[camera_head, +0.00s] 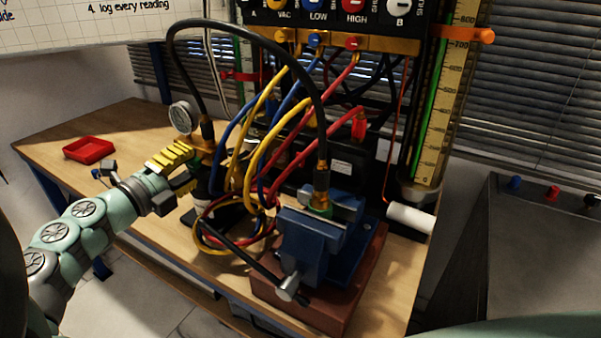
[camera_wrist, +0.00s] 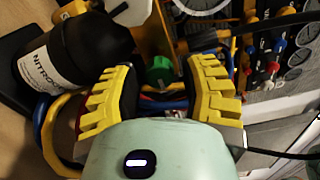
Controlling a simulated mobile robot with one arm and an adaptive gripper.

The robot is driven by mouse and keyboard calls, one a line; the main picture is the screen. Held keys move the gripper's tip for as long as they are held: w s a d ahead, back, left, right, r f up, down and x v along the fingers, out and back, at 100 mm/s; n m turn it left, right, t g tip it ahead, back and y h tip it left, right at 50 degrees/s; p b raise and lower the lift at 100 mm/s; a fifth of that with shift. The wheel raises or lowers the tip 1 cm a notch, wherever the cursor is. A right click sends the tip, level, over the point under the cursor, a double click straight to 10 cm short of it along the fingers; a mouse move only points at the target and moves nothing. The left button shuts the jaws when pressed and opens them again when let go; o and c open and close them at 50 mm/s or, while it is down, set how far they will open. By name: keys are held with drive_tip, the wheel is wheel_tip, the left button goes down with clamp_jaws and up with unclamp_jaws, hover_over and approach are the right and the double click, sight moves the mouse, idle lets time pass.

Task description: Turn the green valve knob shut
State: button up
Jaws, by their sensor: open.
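The green valve knob (camera_wrist: 160,72) shows in the wrist view between the two yellow-ridged fingers of my gripper (camera_wrist: 162,82). The fingers stand apart, one on each side of it; I cannot tell whether either touches it. In the head view my gripper (camera_head: 190,166) reaches in from the left to the brass fitting (camera_head: 207,146) below the round gauge (camera_head: 184,117). The knob cannot be made out there, behind the gripper and fitting.
A black hose (camera_head: 258,40) arches from the fitting to the blue vise (camera_head: 318,240). Coiled coloured hoses (camera_head: 232,235) lie close right of my gripper. A red tray (camera_head: 89,149) sits on the wooden bench (camera_head: 125,122), whose back left is mostly clear. A manifold (camera_head: 335,42) stands behind.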

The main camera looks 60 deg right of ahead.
drive_tip(key=a, duration=1)
drive_tip(key=shift+s+a, duration=0.25)
drive_tip(key=shift+s, duration=0.05)
